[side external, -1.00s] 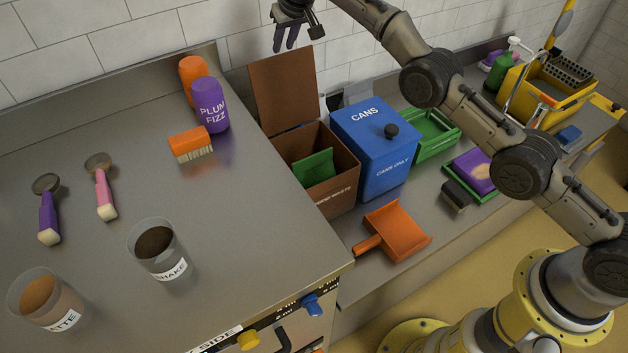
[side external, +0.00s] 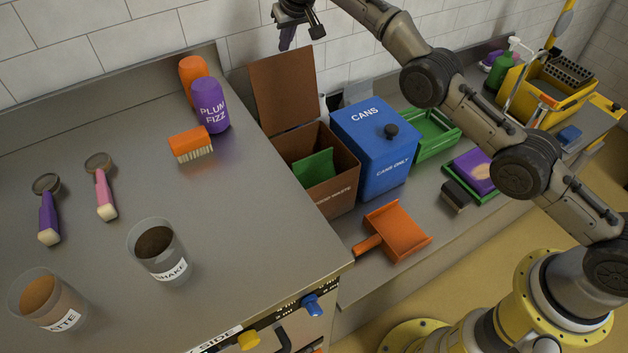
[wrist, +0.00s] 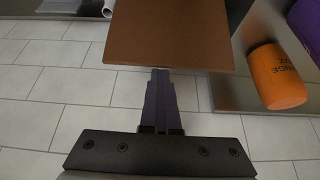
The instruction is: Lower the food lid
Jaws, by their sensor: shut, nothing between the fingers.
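The food waste bin (side external: 330,195) is a brown box on the lower counter, with a green item (side external: 314,167) inside. Its brown lid (side external: 284,92) stands open, nearly upright, at the back of the bin. My gripper (side external: 287,42) is above and behind the lid's top edge, near the tiled wall. In the wrist view the purple fingers (wrist: 160,78) are together and empty, pointing at the edge of the brown lid (wrist: 170,35). I cannot tell whether they touch it.
A blue cans bin (side external: 365,150) with a black knob stands right of the food bin. Orange and purple bottles (side external: 210,105) stand left on the upper counter. An orange dustpan (side external: 398,230) lies in front. The tiled wall is close behind.

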